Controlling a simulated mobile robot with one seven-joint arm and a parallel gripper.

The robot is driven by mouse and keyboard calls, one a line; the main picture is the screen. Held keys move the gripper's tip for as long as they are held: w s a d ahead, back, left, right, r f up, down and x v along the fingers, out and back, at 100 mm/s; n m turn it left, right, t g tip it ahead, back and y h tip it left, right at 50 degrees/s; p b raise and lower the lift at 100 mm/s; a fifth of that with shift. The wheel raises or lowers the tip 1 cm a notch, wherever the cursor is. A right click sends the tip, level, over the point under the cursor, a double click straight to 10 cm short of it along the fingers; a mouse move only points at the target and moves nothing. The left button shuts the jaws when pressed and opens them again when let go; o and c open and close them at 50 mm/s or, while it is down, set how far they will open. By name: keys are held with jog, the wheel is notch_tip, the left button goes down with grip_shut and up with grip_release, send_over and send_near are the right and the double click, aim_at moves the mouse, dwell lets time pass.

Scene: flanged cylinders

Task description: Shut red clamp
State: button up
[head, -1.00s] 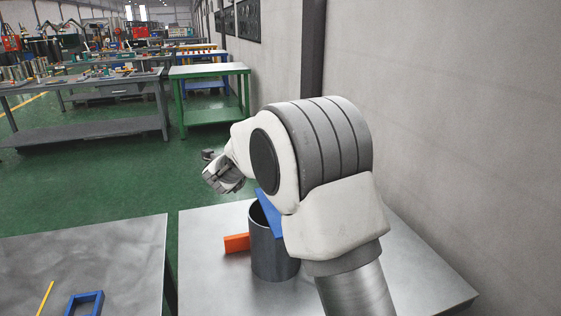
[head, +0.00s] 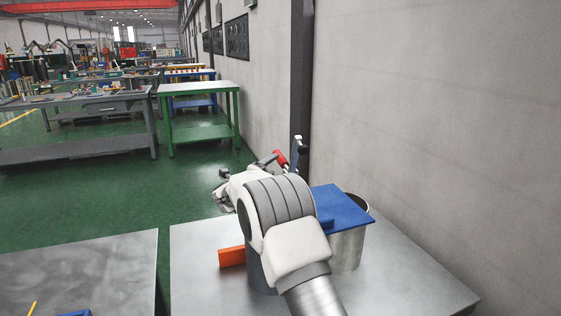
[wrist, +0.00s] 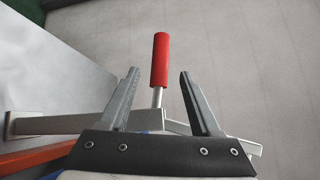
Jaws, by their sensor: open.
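The red clamp shows in the wrist view as a red handle grip (wrist: 160,60) on a bright metal rod, pointing upward in the picture. In the head view its red part (head: 281,158) shows just beyond my wrist; the rest of the clamp is mostly hidden by my arm. My gripper (wrist: 159,74) is open, with one finger on each side of the handle in the wrist picture. A gap shows between the handle and each finger. I cannot tell whether the handle is at the depth of the fingertips.
A blue plate (head: 345,206) lies over a metal cylinder (head: 348,252) on the grey table (head: 410,265). An orange bar (head: 231,257) sticks out left of my arm. A pale wall (head: 430,120) stands close on the right. A second grey table (head: 90,265) is at left.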

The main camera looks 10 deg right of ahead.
aim_at(278, 161)
jog(key=shift+x, duration=3.6)
grip_shut()
